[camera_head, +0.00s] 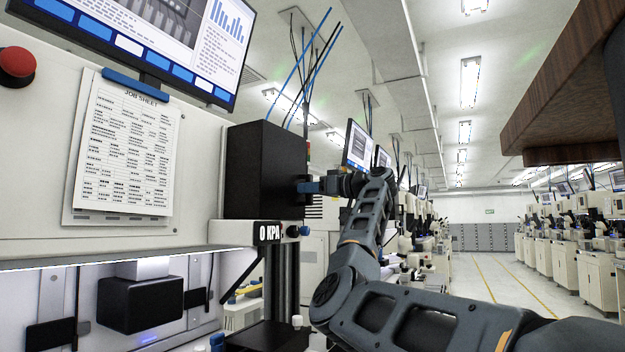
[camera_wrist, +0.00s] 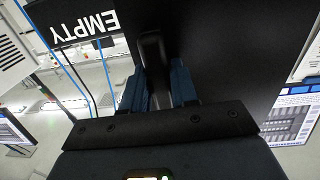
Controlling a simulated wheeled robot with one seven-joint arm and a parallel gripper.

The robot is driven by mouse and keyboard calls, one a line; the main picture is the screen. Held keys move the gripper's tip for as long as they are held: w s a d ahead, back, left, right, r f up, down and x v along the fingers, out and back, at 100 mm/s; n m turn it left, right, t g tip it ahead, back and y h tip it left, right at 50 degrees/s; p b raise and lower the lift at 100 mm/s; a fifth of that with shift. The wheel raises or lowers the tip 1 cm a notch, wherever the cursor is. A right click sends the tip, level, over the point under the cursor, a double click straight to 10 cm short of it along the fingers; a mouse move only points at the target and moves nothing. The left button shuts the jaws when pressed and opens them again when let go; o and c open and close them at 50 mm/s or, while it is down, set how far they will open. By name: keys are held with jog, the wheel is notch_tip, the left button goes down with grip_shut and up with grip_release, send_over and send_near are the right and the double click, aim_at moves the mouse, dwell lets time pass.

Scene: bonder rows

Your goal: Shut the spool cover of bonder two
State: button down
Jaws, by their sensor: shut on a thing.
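The spool cover is most likely the black box-like part (camera_head: 262,170) on the side of the near machine in the head view. Its dark face fills much of the wrist view (camera_wrist: 235,50), with a dark handle (camera_wrist: 152,50) standing out from it. My gripper (camera_head: 308,187) is at the right side of this black part, and its blue fingers (camera_wrist: 158,85) are shut on the handle. An upside-down EMPTY label (camera_wrist: 83,24) shows at upper left in the wrist view. I cannot tell how far the cover stands open.
A 0 KPA sign (camera_head: 270,232) sits just below the black part. A monitor (camera_head: 160,40), a job sheet (camera_head: 125,150) and a red button (camera_head: 15,66) are at the left. Blue and black cables (camera_head: 303,75) hang above. The aisle (camera_head: 500,275) at the right is clear.

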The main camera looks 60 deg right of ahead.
jog(key=shift+w+d+f+n+y+p, duration=0.15)
jog(key=shift+w+d+n+y+p, duration=0.25)
jog(key=shift+w+d+y, duration=0.15)
jog(key=c, duration=1)
grip_release()
jog(key=shift+a, duration=0.1)
jog(key=shift+o, duration=0.2)
jog(key=s+b, duration=0.2)
jog(key=s, duration=0.5)
jog(key=shift+s+a, duration=0.15)
jog(key=shift+s, duration=0.25)
